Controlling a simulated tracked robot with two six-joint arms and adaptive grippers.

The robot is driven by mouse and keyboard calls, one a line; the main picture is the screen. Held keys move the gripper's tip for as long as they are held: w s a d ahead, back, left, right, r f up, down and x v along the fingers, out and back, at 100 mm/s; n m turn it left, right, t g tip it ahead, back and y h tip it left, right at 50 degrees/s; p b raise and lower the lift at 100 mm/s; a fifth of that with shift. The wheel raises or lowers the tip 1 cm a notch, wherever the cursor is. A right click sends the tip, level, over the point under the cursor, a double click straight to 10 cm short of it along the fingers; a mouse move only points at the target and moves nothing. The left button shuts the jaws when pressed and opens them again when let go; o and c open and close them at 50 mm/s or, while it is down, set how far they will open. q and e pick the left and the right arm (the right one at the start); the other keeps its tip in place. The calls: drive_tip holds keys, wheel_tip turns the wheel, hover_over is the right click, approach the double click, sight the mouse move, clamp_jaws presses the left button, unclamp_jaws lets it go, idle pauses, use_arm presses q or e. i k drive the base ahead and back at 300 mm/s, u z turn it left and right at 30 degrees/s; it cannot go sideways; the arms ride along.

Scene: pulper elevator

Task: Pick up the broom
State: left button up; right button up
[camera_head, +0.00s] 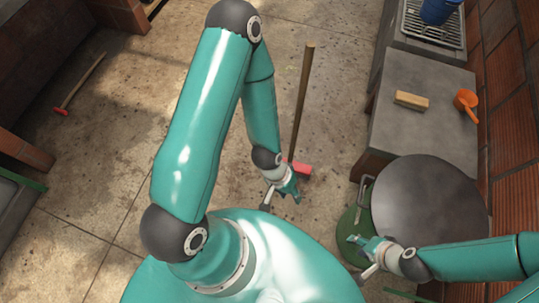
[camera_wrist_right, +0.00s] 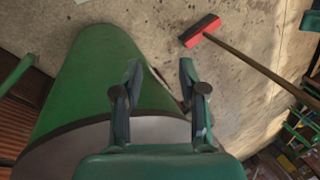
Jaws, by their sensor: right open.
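The broom has a wooden handle (camera_head: 303,95) and a red head (camera_head: 302,168). In the head view it is on the floor, its handle running up the picture from the head. My left gripper (camera_head: 292,192) is just below the broom head in the picture and partly overlaps it; its jaws are too small to read. My right gripper (camera_head: 362,241) is open and empty over a green drum, apart from the broom. In the right wrist view the open jaws (camera_wrist_right: 160,75) show no object between them, and the broom's red head (camera_wrist_right: 201,30) lies beyond on the floor.
The green drum (camera_head: 350,240) with a grey round top (camera_head: 430,195) stands at right. A counter (camera_head: 425,140) holds a brush-like block (camera_head: 411,100) and an orange scoop (camera_head: 467,102). A red-tipped stick (camera_head: 82,82) lies at left. Floor around the broom is mostly clear.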

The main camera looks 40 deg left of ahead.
sight(302, 171)
drive_tip(key=z, duration=1.3)
drive_tip(key=i, duration=0.1)
drive_tip(key=u, duration=3.25)
drive_tip(key=i, duration=0.5)
drive_tip(key=z, duration=0.25)
